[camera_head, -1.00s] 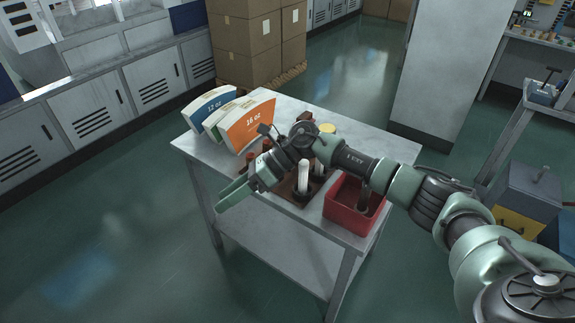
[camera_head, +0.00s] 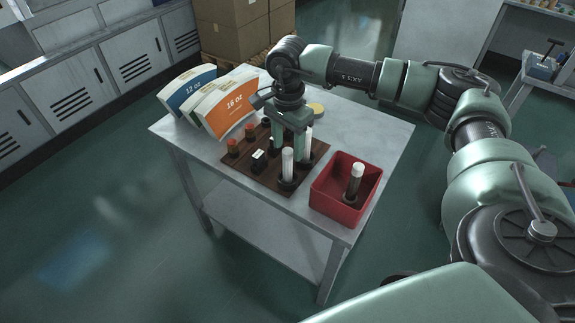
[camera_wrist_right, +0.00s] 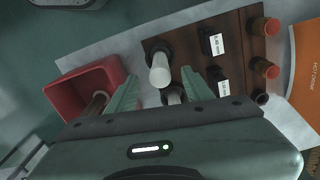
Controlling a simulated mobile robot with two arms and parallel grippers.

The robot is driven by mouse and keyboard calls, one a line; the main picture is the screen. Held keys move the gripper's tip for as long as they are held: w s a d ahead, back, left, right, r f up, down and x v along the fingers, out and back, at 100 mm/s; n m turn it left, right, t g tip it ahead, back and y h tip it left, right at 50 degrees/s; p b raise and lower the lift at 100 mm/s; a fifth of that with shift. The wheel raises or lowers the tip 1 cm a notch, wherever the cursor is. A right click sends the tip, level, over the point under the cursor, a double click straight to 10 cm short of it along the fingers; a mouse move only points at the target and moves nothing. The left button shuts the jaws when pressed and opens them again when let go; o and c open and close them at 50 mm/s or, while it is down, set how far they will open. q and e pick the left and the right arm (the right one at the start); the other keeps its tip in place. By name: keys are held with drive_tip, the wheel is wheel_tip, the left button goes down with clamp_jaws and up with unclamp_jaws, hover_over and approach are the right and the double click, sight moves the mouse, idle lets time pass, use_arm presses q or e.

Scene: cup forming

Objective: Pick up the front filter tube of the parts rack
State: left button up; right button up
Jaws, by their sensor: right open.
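The brown parts rack (camera_head: 232,170) stands on the grey table. Its front filter tube (camera_head: 287,164) is white, upright in a dark holder at the rack's near edge; it also shows in the right wrist view (camera_wrist_right: 160,74). A second white tube (camera_head: 308,141) stands behind it, partly hidden in the right wrist view (camera_wrist_right: 173,97). My right gripper (camera_head: 287,143) points down over the rack, open and empty, just behind the front tube in the head view. In the right wrist view its fingers (camera_wrist_right: 160,84) appear on either side of the tubes; contact is not visible. My left gripper is not in view.
A red bin (camera_head: 331,201) right of the rack holds another white-topped tube (camera_head: 355,178). Orange-capped parts (camera_head: 233,147) and black labelled blocks (camera_head: 259,160) share the rack. Cup-size cartons (camera_head: 228,108) stand at the table's back left. The table's right rear is mostly clear.

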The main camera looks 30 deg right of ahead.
drive_tip(key=shift+f, duration=0.7)
clamp_jaws()
